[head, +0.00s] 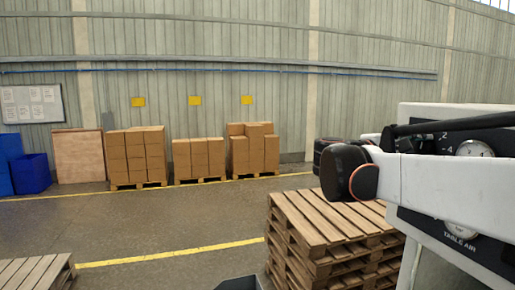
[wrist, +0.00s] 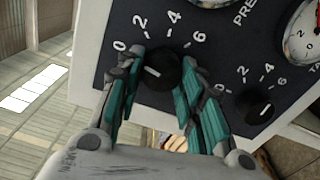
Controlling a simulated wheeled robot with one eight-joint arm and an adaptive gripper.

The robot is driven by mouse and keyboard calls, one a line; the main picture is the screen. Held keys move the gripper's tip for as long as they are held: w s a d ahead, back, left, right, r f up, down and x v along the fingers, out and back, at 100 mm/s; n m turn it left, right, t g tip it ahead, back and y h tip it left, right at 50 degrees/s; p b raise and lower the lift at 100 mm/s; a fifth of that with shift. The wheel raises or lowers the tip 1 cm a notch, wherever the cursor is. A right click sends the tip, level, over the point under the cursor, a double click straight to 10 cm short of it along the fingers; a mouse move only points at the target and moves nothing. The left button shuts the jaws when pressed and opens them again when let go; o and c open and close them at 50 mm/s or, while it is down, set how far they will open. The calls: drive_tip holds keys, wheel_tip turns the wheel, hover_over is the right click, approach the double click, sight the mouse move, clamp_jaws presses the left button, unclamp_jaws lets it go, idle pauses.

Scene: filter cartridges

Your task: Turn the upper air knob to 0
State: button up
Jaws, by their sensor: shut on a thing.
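The upper air knob (wrist: 160,72) is a round black knob on the dark panel (wrist: 105,70), with a scale 0, 2, 4, 6 around it. It sits between the fingers of my gripper (wrist: 160,82), which is shut on it. A short white mark on the knob lies left of its middle and points roughly toward the 0; its exact angle is hard to tell. In the head view my white arm covers the knob and my gripper.
A second black knob (wrist: 260,108) and a dial gauge (wrist: 303,30) are close by on the right. In the head view, the panel shows a gauge (head: 474,149) and a "TABLE AIR" label. Stacked pallets (head: 330,225) stand beside the machine; the floor to the left is open.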

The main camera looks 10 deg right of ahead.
drive_tip(key=shift+s+a+r, duration=0.1)
drive_tip(key=shift+s+r, duration=0.1)
drive_tip(key=shift+s, duration=0.1)
idle(0.6)
drive_tip(key=o, duration=1)
drive_tip(key=shift+s, duration=0.1)
drive_tip(key=shift+o, duration=0.2)
drive_tip(key=shift+f, duration=0.1)
